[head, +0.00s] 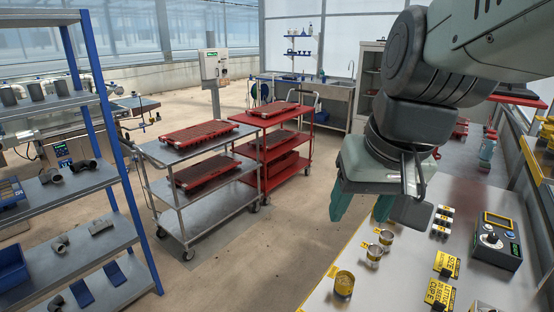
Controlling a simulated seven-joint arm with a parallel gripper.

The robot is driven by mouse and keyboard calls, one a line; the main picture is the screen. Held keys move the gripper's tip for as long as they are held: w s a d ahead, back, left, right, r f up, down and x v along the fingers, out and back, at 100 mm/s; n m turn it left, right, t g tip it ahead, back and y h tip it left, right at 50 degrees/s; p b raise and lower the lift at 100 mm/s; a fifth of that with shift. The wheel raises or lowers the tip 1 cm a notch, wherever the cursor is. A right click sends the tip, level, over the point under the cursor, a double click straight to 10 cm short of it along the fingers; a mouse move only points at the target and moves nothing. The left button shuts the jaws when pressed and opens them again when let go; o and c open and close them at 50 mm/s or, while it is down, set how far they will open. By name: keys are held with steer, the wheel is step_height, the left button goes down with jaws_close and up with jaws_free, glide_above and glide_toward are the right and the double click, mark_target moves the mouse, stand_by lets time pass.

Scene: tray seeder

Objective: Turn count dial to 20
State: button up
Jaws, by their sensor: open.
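The control box (495,243) sits on the steel bench at the lower right. It is dark with a yellow-framed display (497,221) and a grey round dial (491,238) on its top face. The dial's setting and the display text are too small to read. My gripper (358,215) has teal fingers, is open with a gap between them, and looks empty. It hangs pointing down, to the left of the box and apart from it.
On the bench, yellow-and-metal cups (344,284), yellow label cards (443,264) and small black-and-white blocks (442,222) stand left of the box. A steel cart (200,151) and a red cart (268,152) with red trays stand on the floor. A blue-post shelf is at the left.

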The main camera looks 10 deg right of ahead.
steer(key=w+d+f+m+g, duration=0.1)
steer(key=d+f+m, duration=0.1)
steer(key=d+f, duration=0.5)
steer(key=d+f+m+g, duration=0.1)
steer(key=d+f+m, duration=0.1)
steer(key=d, duration=0.9)
steer(key=w+d+f+m+g, duration=0.1)
steer(key=d+f+m, duration=0.1)
steer(key=d+f, duration=0.5)
steer(key=s+d+f+m+g, duration=0.1)
steer(key=s+d+f, duration=0.15)
steer(key=d, duration=0.25)
steer(key=s+d+f+m, duration=0.1)
steer(key=s+d, duration=0.2)
steer(key=d, duration=0.3)
steer(key=f, duration=1)
steer(key=shift+w+a+f, duration=0.2)
steer(key=shift+w+a, duration=0.05)
steer(key=c, duration=1)
steer(key=shift+c, duration=0.2)
